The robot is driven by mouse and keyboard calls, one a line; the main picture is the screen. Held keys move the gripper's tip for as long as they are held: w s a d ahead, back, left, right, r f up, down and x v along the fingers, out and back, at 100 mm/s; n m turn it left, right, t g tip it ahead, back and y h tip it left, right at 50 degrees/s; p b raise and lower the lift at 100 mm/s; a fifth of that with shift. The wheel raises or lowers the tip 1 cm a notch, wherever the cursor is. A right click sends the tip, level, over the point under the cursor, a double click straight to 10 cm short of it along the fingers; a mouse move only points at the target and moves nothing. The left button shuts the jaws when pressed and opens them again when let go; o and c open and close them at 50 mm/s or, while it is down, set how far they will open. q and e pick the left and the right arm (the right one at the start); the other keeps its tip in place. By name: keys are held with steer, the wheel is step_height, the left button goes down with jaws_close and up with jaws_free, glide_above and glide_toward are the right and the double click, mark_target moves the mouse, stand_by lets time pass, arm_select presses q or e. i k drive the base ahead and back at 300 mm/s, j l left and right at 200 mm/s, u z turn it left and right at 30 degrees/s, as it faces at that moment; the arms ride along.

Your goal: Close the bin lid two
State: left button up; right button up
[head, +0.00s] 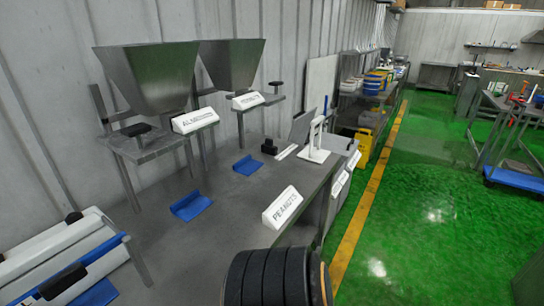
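I cannot tell which thing is bin lid two. A white and blue unit with black handle-like parts (55,252) lies at the lower left, cut by the picture's edge; it may hold a lid, but whether one is open or shut is unclear. Metal hoppers, a left one (160,85) and a right one (232,60), stand on stands behind the grey table, with white label blocks below them. A white block marked PEANUTS (283,207) sits near the table's right edge. Neither of my grippers can be made out.
The grey table (215,235) has a clear middle, with blue scoop-like pieces (191,205) on it. A dark ribbed round thing (272,277) fills the bottom centre. Open green floor (440,215) lies right, beyond a yellow line. A blue cart (515,178) stands far right.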

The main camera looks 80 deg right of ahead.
mark_target(300, 129)
steer(key=z, duration=3.1)
steer(key=i+l+z, duration=0.3)
steer(key=i, duration=0.15)
steer(key=i+z, duration=0.3)
steer(key=i, duration=0.15)
